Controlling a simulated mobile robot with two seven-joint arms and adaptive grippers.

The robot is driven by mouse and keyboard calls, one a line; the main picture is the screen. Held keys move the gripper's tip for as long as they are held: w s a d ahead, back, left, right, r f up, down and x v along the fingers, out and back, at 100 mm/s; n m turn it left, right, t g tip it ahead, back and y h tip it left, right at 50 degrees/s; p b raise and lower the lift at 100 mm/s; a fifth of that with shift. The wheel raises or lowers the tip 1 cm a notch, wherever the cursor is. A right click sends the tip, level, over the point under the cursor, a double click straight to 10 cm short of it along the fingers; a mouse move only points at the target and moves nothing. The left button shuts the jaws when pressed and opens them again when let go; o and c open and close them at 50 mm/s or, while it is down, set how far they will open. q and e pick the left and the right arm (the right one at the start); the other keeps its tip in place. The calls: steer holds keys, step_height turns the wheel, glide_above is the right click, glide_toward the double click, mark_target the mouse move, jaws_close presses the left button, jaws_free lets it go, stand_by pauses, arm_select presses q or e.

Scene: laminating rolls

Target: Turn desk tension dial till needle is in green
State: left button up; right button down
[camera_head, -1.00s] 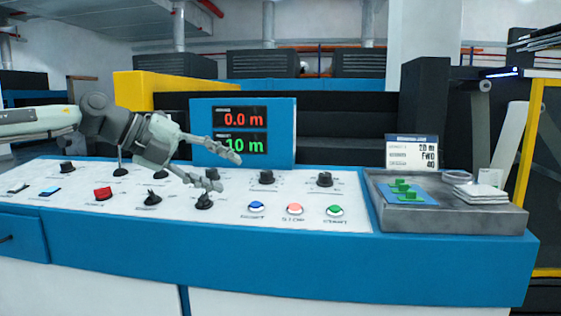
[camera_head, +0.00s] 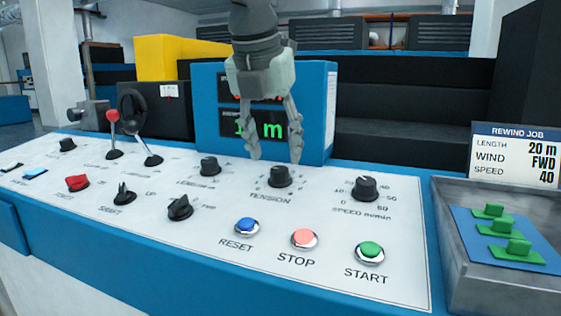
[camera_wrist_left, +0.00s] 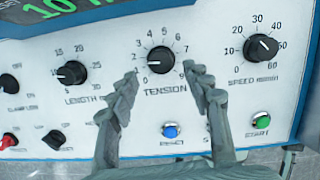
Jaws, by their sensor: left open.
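The tension dial (camera_head: 279,176) is a black knob on the white sloping panel, above the printed word TENSION. It also shows in the left wrist view (camera_wrist_left: 160,60), ringed by a numbered scale; I cannot read its setting surely. My left gripper (camera_head: 275,157) points down, open and empty, with its fingertips just above and behind the dial in the head view. In the left wrist view its two fingers (camera_wrist_left: 161,76) lie on either side of the dial, with no clear contact. No needle gauge or green zone shows. My right gripper is not in view.
The length dial (camera_head: 210,167) is to the left and the speed dial (camera_head: 365,188) to the right. RESET (camera_head: 247,227), STOP (camera_head: 304,238) and START (camera_head: 370,252) buttons sit in front. A blue display box (camera_head: 320,120) stands behind; a grey tray (camera_head: 450,265) is at right.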

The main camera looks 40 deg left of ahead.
mark_target(279, 169)
arm_select(q)
steer(key=x, duration=0.4)
jaws_close()
stand_by(0.4)
